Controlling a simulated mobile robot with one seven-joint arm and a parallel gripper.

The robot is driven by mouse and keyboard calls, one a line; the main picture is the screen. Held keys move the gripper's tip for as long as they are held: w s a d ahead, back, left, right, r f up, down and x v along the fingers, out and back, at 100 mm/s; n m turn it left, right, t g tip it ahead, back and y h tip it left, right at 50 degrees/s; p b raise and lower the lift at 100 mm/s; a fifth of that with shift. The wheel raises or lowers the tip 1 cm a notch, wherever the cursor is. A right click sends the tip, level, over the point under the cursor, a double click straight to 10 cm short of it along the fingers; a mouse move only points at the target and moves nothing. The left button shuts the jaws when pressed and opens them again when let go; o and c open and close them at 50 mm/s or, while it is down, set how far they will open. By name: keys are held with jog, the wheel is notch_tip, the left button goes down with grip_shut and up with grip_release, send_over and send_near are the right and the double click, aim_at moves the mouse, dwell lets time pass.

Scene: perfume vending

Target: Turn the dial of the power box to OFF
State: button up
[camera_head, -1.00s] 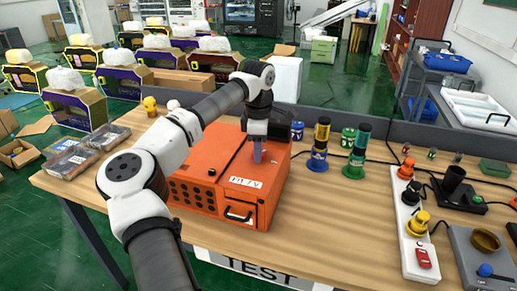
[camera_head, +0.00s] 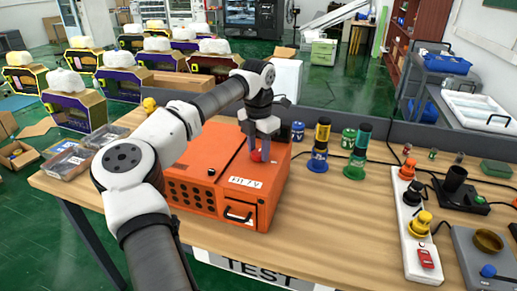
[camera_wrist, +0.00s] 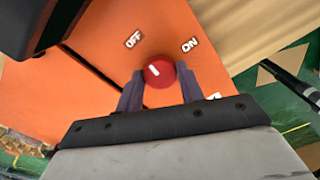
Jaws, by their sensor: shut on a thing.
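The orange power box (camera_head: 205,165) sits on the wooden table. Its round red dial (camera_wrist: 159,71) is on the top face and also shows in the head view (camera_head: 257,156). The dial carries a short white mark, left of its middle in the wrist view. The OFF label (camera_wrist: 133,39) is up and left of the dial there, and the ON label (camera_wrist: 190,45) is up and right. My gripper (camera_wrist: 160,75) reaches down from above, with one grey finger on each side of the dial, shut on it.
Blue, yellow and green bottles (camera_head: 319,150) stand right of the box. A white power strip (camera_head: 415,235) with plugs lies farther right. Clear-lidded packages (camera_head: 75,158) lie at the left table edge. The table between box and strip is mostly bare.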

aim_at(258, 152)
jog(key=shift+n, duration=0.6)
jog(key=o, duration=1)
jog(key=shift+r, duration=0.1)
notch_tip(258, 152, up, 14)
jog(key=shift+f+b, duration=0.15)
jog(key=shift+b, duration=0.7)
